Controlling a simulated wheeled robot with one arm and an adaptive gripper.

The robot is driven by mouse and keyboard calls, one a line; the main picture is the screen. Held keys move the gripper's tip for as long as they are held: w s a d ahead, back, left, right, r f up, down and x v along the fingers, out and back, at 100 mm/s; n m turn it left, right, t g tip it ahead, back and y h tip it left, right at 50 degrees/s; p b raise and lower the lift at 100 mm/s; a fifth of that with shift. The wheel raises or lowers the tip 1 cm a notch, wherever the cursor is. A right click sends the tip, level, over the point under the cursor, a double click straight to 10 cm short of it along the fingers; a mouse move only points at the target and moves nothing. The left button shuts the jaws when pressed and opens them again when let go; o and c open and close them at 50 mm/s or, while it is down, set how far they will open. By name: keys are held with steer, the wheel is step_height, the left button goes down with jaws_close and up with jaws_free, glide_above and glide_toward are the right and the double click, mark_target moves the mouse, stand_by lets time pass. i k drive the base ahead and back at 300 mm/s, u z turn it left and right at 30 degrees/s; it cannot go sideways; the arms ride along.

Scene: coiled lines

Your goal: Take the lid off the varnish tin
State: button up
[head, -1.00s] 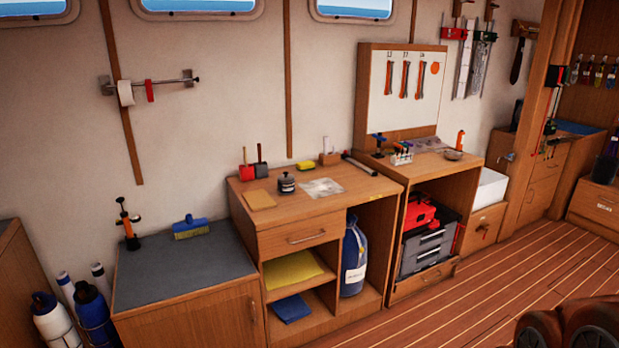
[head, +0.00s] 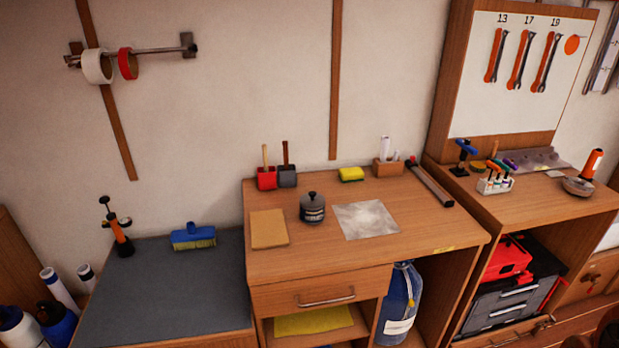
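The varnish tin (head: 313,212) is a small dark grey tin with a pale label band. It stands upright on the wooden workbench (head: 355,253), between a tan sheet and a greyish clear sheet. Its dark lid (head: 312,197), with a round knob on top, sits on the tin. My gripper is not in the head view, so its state does not show.
The bench front is clear. A lower grey-topped cabinet (head: 165,291) adjoins at left.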

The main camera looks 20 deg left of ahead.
mark_target(311, 199)
steer(key=u, duration=0.7)
steer(key=i, duration=1.1)
steer(key=u, duration=1.4)
steer(key=i, duration=0.4)
steer(key=u, duration=0.35)
